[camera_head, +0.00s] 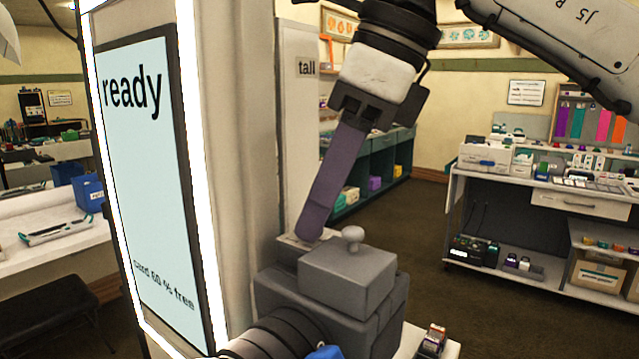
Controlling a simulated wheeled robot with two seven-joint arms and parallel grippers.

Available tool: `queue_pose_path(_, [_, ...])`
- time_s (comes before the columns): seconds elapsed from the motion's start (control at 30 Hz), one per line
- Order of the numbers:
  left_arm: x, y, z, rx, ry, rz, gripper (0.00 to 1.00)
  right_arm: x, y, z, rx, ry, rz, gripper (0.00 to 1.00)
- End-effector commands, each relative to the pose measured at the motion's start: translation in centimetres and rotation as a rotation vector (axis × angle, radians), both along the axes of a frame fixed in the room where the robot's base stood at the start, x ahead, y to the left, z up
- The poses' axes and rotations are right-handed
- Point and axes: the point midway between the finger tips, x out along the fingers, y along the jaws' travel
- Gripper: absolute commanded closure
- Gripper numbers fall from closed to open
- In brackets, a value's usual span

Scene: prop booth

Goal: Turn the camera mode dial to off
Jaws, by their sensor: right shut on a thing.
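A grey box-shaped camera (385,315) stands low in the middle, beside the booth panel. Its dark ringed lens (275,335) is at the bottom edge. A raised block (350,280) on its top bears a small round grey knob (353,236). I cannot make out a marked mode dial or its setting. My right gripper (356,116) comes down from the top and is shut on a long purple bar (332,180). The bar slants down left, its lower end close to the camera's back left top; I cannot tell whether they touch. My left gripper is not in view.
A lit screen (150,190) reading "ready" fills the left of the booth panel. A white post (300,90) marked "tall" stands behind. A white shelf unit (545,205) with small goods is at the right. Open floor (410,215) lies between. Small items (432,340) lie at the bottom.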

Motion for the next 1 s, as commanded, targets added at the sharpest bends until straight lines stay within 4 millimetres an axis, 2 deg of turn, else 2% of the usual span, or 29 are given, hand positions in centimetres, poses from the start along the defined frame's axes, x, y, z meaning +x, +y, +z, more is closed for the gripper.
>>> queue_pose_path(0.3, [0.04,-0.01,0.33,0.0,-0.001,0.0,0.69,0.35,0.02,-0.02,0.002,0.002,0.295,1.0])
queue_pose_path(0.6, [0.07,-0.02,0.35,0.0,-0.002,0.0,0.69,0.54,0.06,0.01,0.002,0.0,0.519,1.0])
queue_pose_path(1.0, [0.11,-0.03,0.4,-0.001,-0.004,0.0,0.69,0.66,0.07,-0.02,-0.001,-0.001,0.655,1.0])
